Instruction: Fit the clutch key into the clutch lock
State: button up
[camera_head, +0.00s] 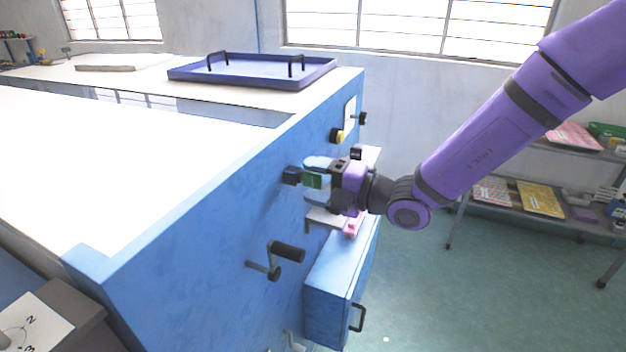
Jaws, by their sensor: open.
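A dark navy block (292,176), which looks like the clutch lock, stands out from the side of the blue machine (215,215). A small green block (312,180), which looks like the clutch key, is right beside it and lines up with it. I cannot tell how deeply the two are joined. My gripper (309,179) points left at the machine side. Its two light blue fingers are apart, one above and one below the green block. The green block's right end is hidden by the gripper.
A crank handle (287,251) juts out below left. A small grey ledge with a pink piece (353,226) lies under my gripper, above a blue cabinet (340,285). A yellow-black knob (337,135) is above. A purple tray (252,71) rests on top. Shelves (520,195) stand right, beyond open floor.

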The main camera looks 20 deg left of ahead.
jog(key=d, duration=1)
jog(key=shift+s+d, duration=0.15)
jog(key=shift+s, duration=0.2)
